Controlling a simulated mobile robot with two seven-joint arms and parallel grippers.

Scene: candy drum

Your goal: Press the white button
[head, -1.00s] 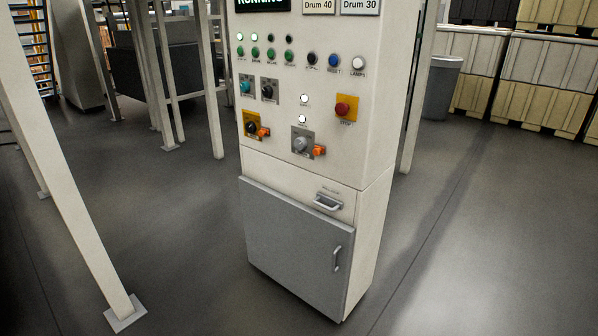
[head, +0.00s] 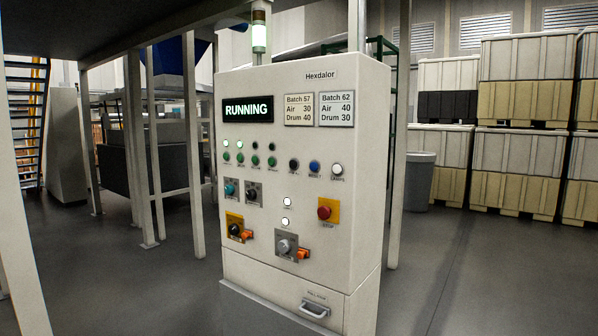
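A white control cabinet (head: 300,100) stands upright in the middle of the head view, its front panel facing me. A white button (head: 337,169) sits at the right end of the row of coloured buttons, above a small label too blurred to read surely. Two small white round lights or buttons, an upper one (head: 287,202) and a lower one (head: 286,221), sit lower on the panel. A red button (head: 324,212) on a yellow plate is to their right. A lit display (head: 247,109) reads RUNNING. Neither of my grippers is in view.
Green buttons and lights, a black button (head: 294,164) and a blue button (head: 314,167) share the panel. White posts (head: 193,150) stand to the left. A grey bin (head: 419,182) and stacked crates (head: 515,175) stand behind at right. The floor right of the cabinet is clear.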

